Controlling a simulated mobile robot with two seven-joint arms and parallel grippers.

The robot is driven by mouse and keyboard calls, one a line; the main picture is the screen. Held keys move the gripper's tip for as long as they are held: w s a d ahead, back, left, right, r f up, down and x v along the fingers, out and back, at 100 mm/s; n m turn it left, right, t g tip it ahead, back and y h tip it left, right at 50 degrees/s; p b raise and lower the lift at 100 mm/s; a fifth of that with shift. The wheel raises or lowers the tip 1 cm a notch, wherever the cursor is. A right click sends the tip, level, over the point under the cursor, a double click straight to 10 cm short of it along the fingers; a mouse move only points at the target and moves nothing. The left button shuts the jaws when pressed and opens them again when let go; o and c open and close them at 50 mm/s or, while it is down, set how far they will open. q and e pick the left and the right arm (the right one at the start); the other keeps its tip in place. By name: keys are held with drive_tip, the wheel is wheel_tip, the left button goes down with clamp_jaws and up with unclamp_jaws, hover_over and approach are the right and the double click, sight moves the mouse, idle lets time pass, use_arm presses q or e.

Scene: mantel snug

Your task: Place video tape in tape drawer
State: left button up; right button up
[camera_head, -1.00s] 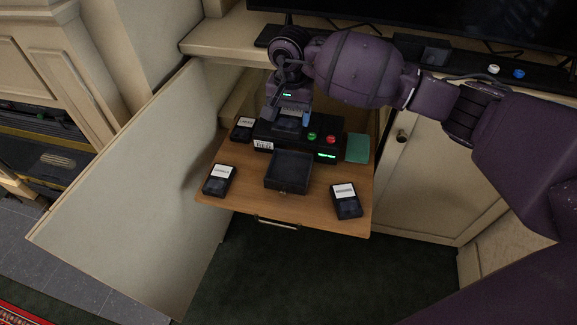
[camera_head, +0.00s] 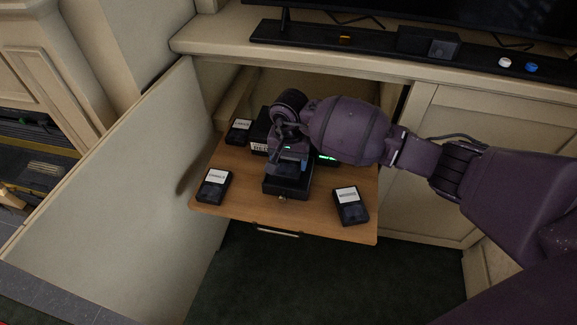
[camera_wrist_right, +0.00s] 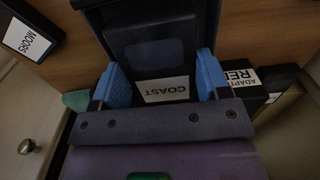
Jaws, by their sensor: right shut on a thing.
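My right gripper (camera_head: 289,158) is shut on a black video tape (camera_wrist_right: 150,50). In the right wrist view the tape's white label reads COAST and sits between my blue fingertips (camera_wrist_right: 160,78). The tape drawer (camera_head: 285,191) is a small black open-topped tray at the front of a dark machine. The held tape is over the drawer, and its dark rim (camera_wrist_right: 92,18) shows around the tape in the wrist view. I cannot tell whether the tape touches the drawer floor. My arm hides most of the machine. My left gripper is not in view.
Other labelled tapes lie on the wooden pull-out shelf (camera_head: 236,212): one front left (camera_head: 214,187), one back left (camera_head: 239,130), one right (camera_head: 351,207). A cabinet door (camera_head: 120,185) stands open on the left. A TV ledge (camera_head: 380,52) is above.

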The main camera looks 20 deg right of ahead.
sight(289, 161)
wheel_tip(289, 161, down, 2)
drive_tip(key=shift+s+f, duration=0.1)
drive_tip(key=shift+f, duration=0.5)
drive_tip(key=shift+r, duration=0.1)
drive_tip(key=shift+f+b, duration=0.2)
drive_tip(key=shift+b, duration=0.1)
drive_tip(key=o, duration=0.8)
drive_tip(key=shift+c, duration=0.2)
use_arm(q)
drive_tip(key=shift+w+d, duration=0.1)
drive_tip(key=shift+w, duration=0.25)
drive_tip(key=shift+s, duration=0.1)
use_arm(e)
drive_tip(key=shift+r, duration=0.1)
drive_tip(key=shift+r, duration=0.3)
use_arm(q)
drive_tip(key=p, duration=0.3)
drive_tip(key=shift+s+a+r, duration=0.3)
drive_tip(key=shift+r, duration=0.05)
use_arm(e)
wheel_tip(289, 161, up, 12)
drive_tip(key=shift+f, duration=0.2)
